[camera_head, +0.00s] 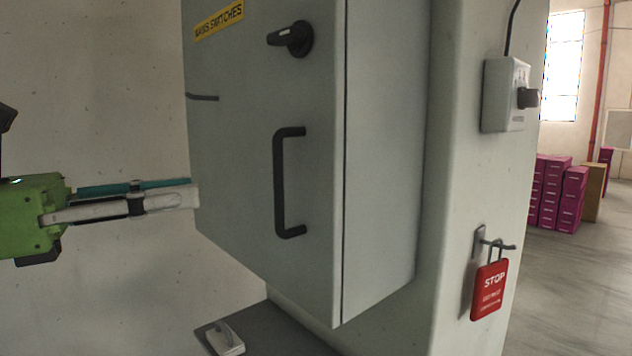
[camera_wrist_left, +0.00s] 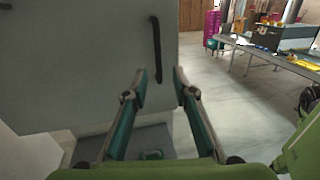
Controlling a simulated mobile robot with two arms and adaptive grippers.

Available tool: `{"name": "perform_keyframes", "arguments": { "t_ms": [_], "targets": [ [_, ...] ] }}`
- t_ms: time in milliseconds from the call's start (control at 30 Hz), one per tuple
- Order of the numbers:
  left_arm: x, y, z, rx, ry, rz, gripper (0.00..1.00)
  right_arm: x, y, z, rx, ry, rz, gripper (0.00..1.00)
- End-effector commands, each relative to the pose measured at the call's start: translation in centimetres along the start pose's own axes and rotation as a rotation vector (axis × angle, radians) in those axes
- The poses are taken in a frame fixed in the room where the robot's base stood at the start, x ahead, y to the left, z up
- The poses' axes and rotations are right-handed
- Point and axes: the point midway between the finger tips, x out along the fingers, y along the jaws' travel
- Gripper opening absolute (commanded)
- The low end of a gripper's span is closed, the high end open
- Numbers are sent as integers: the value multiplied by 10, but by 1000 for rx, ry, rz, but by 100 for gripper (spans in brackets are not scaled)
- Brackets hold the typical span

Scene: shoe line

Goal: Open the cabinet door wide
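The grey cabinet door (camera_head: 235,150) appears shut against its cabinet body (camera_head: 385,150). It carries a dark vertical bar handle (camera_head: 280,185), a black rotary knob (camera_head: 291,39) and a yellow label (camera_head: 219,19). My left gripper (camera_head: 194,190) comes in from the left, its fingertips by the door's left edge in the picture. In the left wrist view the gripper (camera_wrist_left: 159,74) is open and empty, and the handle (camera_wrist_left: 157,45) shows ahead, between and beyond the fingertips, not held. My right gripper is not in view.
A red STOP tag (camera_head: 489,290) hangs from a hook on the grey post right of the cabinet. A small control box (camera_head: 505,94) is above it. A dark ledge (camera_head: 285,330) with a white object (camera_head: 224,340) lies below. Open floor and magenta boxes (camera_head: 560,195) are farther right.

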Motion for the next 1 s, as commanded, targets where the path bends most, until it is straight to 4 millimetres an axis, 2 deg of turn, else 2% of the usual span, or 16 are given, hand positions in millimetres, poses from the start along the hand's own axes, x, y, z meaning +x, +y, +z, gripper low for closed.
{"name": "perform_keyframes", "arguments": {
  "t_ms": [167, 367, 500, 700, 833, 1000],
  "targets": [
    [15, -2, 2, 15, 9, 3, 25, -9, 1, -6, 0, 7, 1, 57],
    [55, -3, 5, 11, 6, -2, 25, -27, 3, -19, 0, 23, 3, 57],
    [86, -3, 5, 11, 5, -1, 25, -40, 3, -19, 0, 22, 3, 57],
    [119, -2, 3, 10, 5, 1, 25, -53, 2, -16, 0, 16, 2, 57],
    [132, -1, 2, 10, 5, 3, 25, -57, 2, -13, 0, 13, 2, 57],
    [137, -1, 0, 11, 6, 4, 25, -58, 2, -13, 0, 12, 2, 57]
  ]
}}
